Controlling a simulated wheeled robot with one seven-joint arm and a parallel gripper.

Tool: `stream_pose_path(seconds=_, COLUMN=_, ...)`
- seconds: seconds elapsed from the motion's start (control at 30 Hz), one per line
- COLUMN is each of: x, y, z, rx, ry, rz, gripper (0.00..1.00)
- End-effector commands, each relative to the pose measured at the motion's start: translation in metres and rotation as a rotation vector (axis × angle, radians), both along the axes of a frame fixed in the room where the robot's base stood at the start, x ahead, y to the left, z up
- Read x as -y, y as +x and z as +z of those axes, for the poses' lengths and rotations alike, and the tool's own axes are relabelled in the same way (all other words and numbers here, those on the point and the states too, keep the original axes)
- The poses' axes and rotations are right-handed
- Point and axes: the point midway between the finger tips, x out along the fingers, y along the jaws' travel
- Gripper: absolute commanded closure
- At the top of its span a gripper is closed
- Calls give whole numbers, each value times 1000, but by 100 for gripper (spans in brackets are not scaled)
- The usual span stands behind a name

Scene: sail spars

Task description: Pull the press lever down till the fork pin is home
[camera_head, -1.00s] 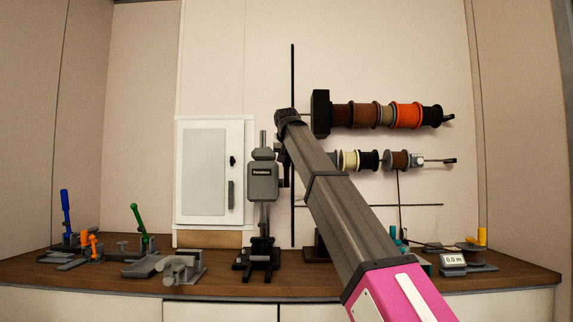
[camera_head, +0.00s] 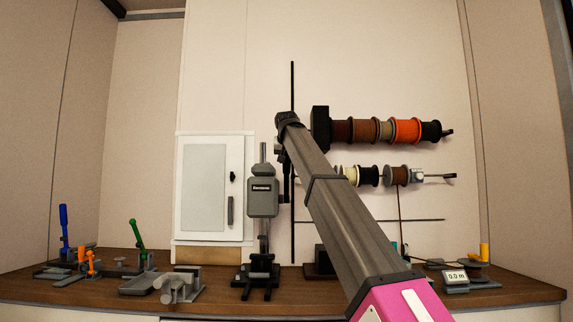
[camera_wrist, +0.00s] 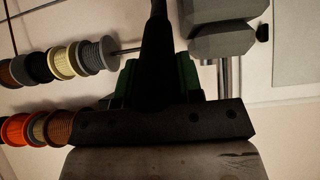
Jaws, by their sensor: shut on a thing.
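The grey arbor press (camera_head: 263,197) stands upright on the brown workbench, left of my arm. Its grey body also shows at the top right of the wrist view (camera_wrist: 222,40). The black press lever (camera_wrist: 158,45) runs up and down through the middle of the wrist view. My gripper (camera_wrist: 158,80) is shut on it, with a green finger pad on each side. In the head view the gripper is mostly hidden behind my arm's bend, just right of the press head. The fork pin cannot be made out.
Thread spools (camera_head: 364,131) hang on wall rods at the right, close to my arm. A white cabinet (camera_head: 209,188) is behind the press at the left. Small lever tools and grey fixtures (camera_head: 180,285) stand on the workbench (camera_head: 220,295) at the left.

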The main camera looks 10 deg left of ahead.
Motion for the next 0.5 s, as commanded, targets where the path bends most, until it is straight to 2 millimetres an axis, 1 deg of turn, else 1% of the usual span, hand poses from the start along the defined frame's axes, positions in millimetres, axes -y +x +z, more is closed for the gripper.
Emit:
stream_pose_path(seconds=0.03, x=-3, y=10, z=8, rx=9, ry=1, rz=-1, gripper=96)
stream_pose_path(seconds=0.2, x=-6, y=22, z=23, rx=8, ry=1, rz=-1, gripper=96)
stream_pose_path(seconds=0.3, x=-6, y=24, z=26, rx=8, ry=1, rz=-1, gripper=96)
stream_pose_path(seconds=0.5, x=-5, y=23, z=25, rx=8, ry=1, rz=-1, gripper=96)
